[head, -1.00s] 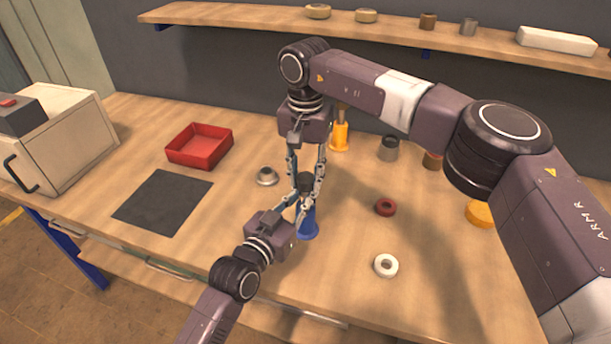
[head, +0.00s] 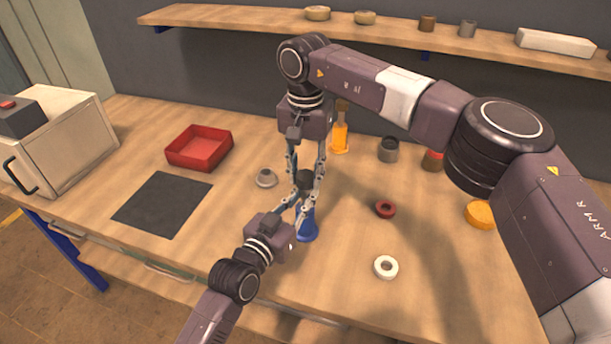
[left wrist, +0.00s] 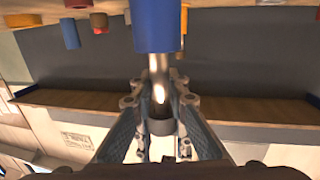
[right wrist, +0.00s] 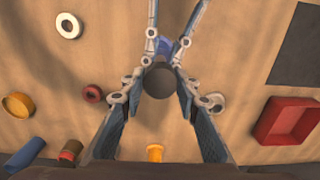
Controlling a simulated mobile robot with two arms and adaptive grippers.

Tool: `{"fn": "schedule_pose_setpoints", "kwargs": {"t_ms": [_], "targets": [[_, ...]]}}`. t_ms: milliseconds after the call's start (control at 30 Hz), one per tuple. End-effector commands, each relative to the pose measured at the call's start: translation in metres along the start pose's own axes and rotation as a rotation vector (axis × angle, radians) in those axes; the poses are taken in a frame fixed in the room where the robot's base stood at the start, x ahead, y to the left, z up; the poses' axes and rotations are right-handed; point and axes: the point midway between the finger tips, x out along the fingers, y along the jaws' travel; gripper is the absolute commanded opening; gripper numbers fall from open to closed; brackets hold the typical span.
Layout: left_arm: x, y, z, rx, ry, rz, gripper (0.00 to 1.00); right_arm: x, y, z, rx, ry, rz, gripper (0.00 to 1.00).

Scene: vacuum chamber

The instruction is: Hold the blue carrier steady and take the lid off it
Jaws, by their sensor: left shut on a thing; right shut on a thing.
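The blue carrier (head: 305,229) is upright near the middle of the bench; its blue body and a silver neck (left wrist: 159,75) show in the left wrist view, upside down. My left gripper (head: 302,202) comes in from the front and is shut around the carrier's upper part. The dark round lid (head: 304,177) is at the top of the neck, also seen from above in the right wrist view (right wrist: 160,82). My right gripper (head: 305,185) points down from above and is shut on the lid. Whether the lid touches the neck is hard to tell.
A red tray (head: 199,162), dark mat (head: 163,203) and small metal part (head: 265,178) lie left. An orange carrier (head: 340,138) and grey cup (head: 388,150) stand behind. A red ring (head: 385,209) and white ring (head: 386,267) lie right. The front bench is mostly clear.

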Motion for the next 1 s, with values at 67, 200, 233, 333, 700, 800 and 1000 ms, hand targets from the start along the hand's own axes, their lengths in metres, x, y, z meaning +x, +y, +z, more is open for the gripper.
{"fn": "schedule_pose_setpoints", "kwargs": {"t_ms": [67,200,233,333,700,800,1000], "targets": [[0.0,0.0,0.001,0.0,-0.002,0.0,0.0,-0.003,0.0,0.0,0.0,0.001,0.0,0.0],[0.0,0.0,0.001,0.0,-0.002,0.0,0.0,-0.008,0.0,0.0,0.0,0.001,0.0,0.0],[0.0,0.0,0.001,0.0,-0.002,0.0,0.0,-0.009,0.0,0.0,0.0,0.001,0.0,0.0],[0.0,0.0,0.001,0.0,-0.002,0.0,0.0,-0.011,0.0,0.0,0.0,0.001,0.001,0.0],[0.0,0.0,0.001,0.0,-0.002,0.0,0.0,-0.015,0.0,0.0,0.0,0.001,0.0,0.0],[0.0,0.0,0.001,0.0,-0.002,0.0,0.0,-0.026,-0.001,0.0,0.0,0.002,-0.002,0.0],[0.0,0.0,0.001,0.0,-0.002,0.0,0.0,-0.049,-0.001,0.0,0.0,0.001,-0.001,0.0]]}}
